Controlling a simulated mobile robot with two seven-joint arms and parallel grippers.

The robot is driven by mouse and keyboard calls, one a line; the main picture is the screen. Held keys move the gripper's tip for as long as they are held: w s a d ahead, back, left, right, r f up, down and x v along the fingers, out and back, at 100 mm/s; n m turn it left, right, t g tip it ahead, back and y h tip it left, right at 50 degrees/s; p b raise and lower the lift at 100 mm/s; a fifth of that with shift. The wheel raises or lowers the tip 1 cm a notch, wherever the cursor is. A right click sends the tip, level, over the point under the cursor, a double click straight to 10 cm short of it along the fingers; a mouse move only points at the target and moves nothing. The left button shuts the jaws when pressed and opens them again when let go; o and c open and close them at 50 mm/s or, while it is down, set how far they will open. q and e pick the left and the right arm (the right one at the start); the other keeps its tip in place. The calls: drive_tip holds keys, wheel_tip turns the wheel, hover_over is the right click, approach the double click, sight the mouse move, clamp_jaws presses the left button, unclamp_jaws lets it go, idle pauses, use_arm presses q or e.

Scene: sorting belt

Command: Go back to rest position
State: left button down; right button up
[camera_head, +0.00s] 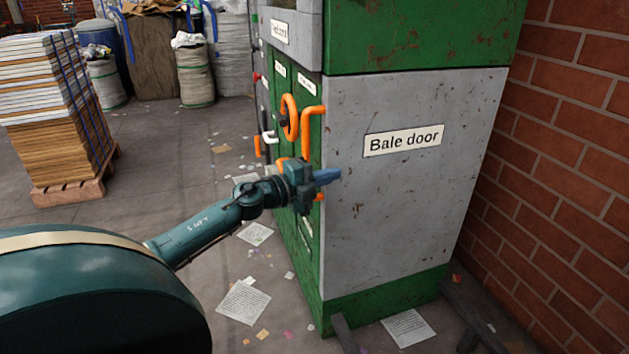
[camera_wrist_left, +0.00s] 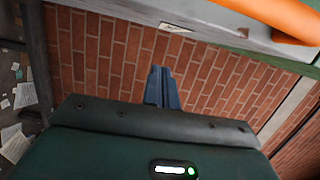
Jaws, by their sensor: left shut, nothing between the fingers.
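My left gripper (camera_head: 328,176) reaches in from the left in the head view, in front of the baler's grey side with its "Bale door" label (camera_head: 403,140). Its blue fingers are together and hold nothing. They also show in the left wrist view (camera_wrist_left: 162,87), pointing toward a brick wall. Whether the fingers touch the baler I cannot tell. An orange handwheel (camera_head: 289,117) and an orange handle (camera_head: 306,135) sit on the baler's green front, above and left of the gripper. My right gripper is out of view.
The baler (camera_head: 415,240) stands beside a brick wall (camera_head: 588,120) at the right. A pallet stack (camera_head: 50,110) stands at the left. Full sacks (camera_head: 195,75) are at the back. Paper sheets (camera_head: 243,302) lie on the floor, which is otherwise fairly open left of the baler.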

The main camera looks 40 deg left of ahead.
use_arm(q)
drive_tip(key=shift+v, duration=2.05)
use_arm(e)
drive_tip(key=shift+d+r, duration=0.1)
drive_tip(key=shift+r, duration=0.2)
use_arm(q)
drive_tip(key=shift+d, duration=0.15)
